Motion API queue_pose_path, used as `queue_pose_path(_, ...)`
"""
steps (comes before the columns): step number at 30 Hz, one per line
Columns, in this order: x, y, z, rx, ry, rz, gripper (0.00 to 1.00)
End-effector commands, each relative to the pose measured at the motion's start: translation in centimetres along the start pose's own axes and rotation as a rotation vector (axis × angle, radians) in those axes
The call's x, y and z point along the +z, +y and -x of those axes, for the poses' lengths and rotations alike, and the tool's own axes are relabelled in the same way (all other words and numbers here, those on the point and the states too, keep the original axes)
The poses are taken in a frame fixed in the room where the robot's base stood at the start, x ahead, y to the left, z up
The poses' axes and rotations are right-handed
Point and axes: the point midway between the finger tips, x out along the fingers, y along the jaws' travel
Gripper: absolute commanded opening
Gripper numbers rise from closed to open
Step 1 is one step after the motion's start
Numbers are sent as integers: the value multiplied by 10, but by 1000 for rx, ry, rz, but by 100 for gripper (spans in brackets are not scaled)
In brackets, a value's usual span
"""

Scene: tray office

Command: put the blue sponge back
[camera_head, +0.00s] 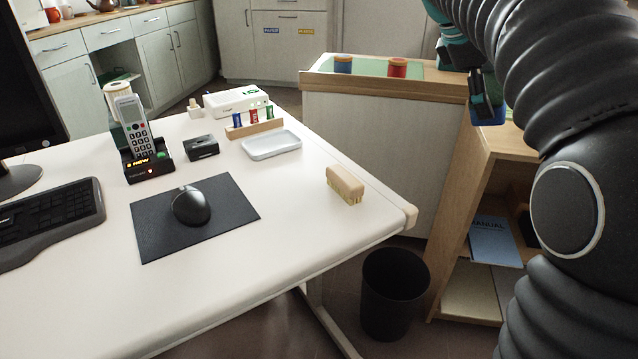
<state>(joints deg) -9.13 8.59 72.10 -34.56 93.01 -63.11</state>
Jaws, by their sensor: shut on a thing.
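My gripper (486,97) is at the upper right, by the right end of the wooden ledge and above the low wooden shelf. It is shut on the blue sponge (494,119), which shows as a small blue patch below the fingers. Most of the sponge is hidden by the fingers and my arm. I cannot tell whether it touches the surface beneath. A pale, empty, shallow tray (272,146) lies on the white desk.
A wooden brush (345,184) lies near the desk's (300,225) right edge. A black bin (394,290) stands below. The shelf (478,195) holds a blue manual (495,240).

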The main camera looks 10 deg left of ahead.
Motion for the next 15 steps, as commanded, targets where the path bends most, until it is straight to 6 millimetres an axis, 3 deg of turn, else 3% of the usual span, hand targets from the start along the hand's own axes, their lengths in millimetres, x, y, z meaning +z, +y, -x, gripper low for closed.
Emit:
queue_pose_path(3, -42, -47, 25, -90, 110, 52, 64)
queue_pose_path(6, -72, -90, 46, -156, 193, 105, 64)
queue_pose_path(12, -108, -168, 84, -241, 316, 221, 64)
queue_pose_path(15, -116, -195, 97, -264, 351, 267, 64)
